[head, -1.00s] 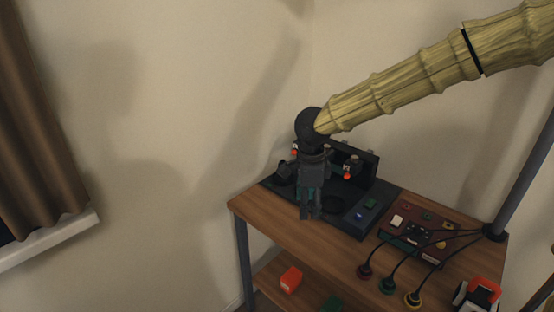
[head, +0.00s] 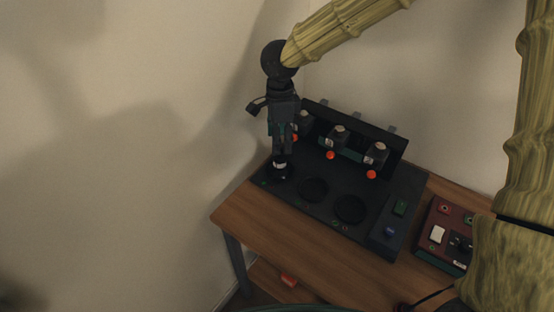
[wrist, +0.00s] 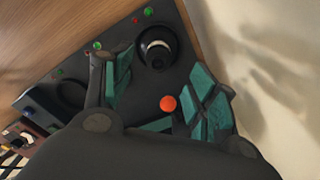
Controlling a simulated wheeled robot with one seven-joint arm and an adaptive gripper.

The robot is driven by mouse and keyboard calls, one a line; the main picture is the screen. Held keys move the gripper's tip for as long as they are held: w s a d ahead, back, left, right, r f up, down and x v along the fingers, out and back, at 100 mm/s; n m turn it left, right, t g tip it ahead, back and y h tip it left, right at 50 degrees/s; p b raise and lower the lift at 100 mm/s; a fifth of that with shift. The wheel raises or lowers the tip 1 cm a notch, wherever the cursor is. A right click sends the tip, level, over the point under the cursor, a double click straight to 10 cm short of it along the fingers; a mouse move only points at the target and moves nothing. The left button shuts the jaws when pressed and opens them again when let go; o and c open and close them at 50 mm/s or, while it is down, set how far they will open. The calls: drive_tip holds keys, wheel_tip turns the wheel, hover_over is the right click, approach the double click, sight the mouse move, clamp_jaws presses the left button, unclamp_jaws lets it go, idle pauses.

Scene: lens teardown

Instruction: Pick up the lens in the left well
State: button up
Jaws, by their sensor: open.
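The lens (head: 280,167) is a short black cylinder with a pale ring, standing in the left well of the dark fixture (head: 330,217). The wrist view shows the lens (wrist: 156,50) upright, with its dark round top uncovered. My gripper (head: 281,146) points down just above the lens in the head view and partly overlaps it. The lens lies beyond the fingertips there, so I cannot tell the exact height gap.
The middle well (head: 313,190) and right well (head: 350,209) look empty. An upright back panel (head: 398,150) carries several small units with orange knobs (head: 330,155). A red control box (head: 443,231) stands to the right on the wooden table (head: 262,225). The wall is close behind.

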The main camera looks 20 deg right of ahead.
sight(280, 157)
drive_tip(key=shift+s+f, duration=0.4)
drive_tip(key=shift+s, duration=0.45)
drive_tip(key=f, duration=0.1)
drive_tip(key=w+f, duration=0.1)
drive_tip(key=f, duration=0.2)
drive_tip(key=shift+w+d, duration=0.1)
drive_tip(key=shift+w, duration=0.25)
drive_tip(key=shift+s+f+p, duration=0.2)
drive_tip(key=shift+s+p, duration=0.05)
drive_tip(key=shift+p, duration=0.05)
drive_tip(key=shift+w+f, duration=0.2)
drive_tip(key=shift+f, duration=1.1)
drive_tip(key=shift+s+r, duration=0.15)
drive_tip(key=c, duration=1.2)
